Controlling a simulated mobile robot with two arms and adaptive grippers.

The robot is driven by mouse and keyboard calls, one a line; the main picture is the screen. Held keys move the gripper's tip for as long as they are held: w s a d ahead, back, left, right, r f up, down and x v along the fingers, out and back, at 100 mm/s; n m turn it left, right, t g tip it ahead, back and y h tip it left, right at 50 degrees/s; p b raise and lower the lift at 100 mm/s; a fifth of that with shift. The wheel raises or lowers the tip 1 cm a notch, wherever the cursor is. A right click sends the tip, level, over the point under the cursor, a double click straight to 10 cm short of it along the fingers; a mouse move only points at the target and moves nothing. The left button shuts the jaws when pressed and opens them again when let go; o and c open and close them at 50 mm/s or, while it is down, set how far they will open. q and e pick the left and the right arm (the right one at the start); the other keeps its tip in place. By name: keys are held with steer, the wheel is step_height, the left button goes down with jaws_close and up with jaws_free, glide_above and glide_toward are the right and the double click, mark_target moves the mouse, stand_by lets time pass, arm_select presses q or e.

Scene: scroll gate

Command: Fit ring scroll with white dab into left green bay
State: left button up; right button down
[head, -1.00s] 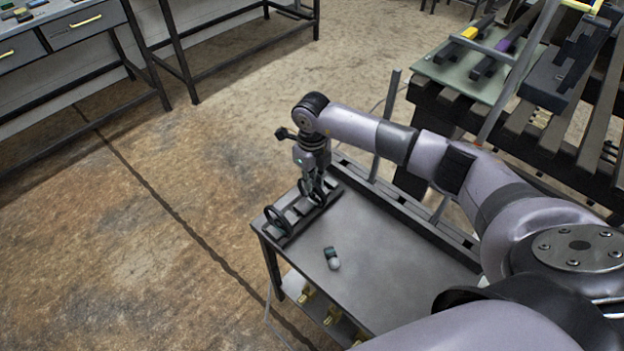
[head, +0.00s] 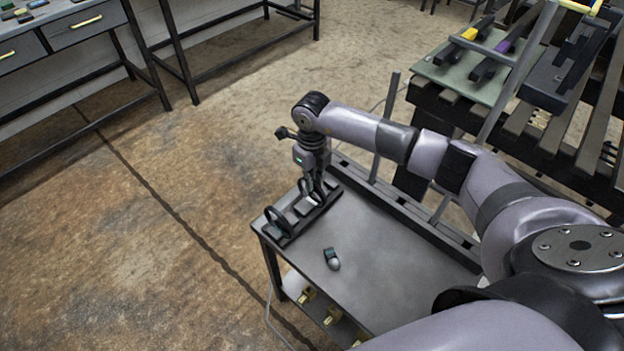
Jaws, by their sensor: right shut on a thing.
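My right gripper (head: 316,190) points down over a black rack (head: 290,232) at the far left corner of the grey table. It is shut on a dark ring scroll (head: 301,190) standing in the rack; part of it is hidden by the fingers. A second dark ring scroll (head: 268,218) stands in the rack nearer the table's left corner. I cannot make out a white dab on either ring. A green board (head: 462,72) at the upper right carries dark bars, one with a yellow mark and one with a purple mark; separate bays are hard to tell. My left gripper is not in view.
Thin posts and a slatted dark bench (head: 520,130) stand beyond. Open floor lies left.

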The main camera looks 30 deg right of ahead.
steer(key=shift+r+p, duration=0.65)
steer(key=shift+r, duration=0.45)
steer(key=shift+r, duration=0.2)
step_height(320, 180, up, 9)
steer(key=p, duration=0.6)
steer(key=shift+f, duration=0.1)
